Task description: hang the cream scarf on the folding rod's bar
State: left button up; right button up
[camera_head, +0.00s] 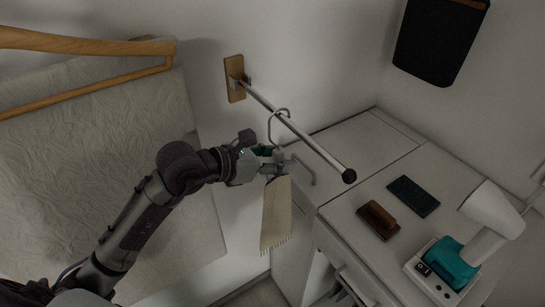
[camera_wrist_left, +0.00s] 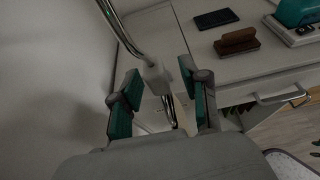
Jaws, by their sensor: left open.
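The folding rod's bar (camera_head: 312,144) sticks out from a wooden wall plate (camera_head: 235,78) and ends in a black cap. A metal hanger's hook (camera_head: 270,126) curves up at the bar and appears to pass over it. The cream scarf (camera_head: 275,220) hangs straight down below the hanger, fringe at the bottom. My left gripper (camera_head: 274,162) is just above the scarf, at the hanger's neck. In the left wrist view its fingers (camera_wrist_left: 160,95) are apart, either side of the hanger's pale collar (camera_wrist_left: 154,76). My right gripper is out of view.
A white cabinet (camera_head: 350,150) stands right of the scarf. On it are a brown brush (camera_head: 378,219), a dark pad (camera_head: 413,196) and a white and teal appliance (camera_head: 455,262). A dark bag (camera_head: 440,40) hangs on the right wall.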

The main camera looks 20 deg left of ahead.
pick_arm(q)
jog(key=v, duration=1.2)
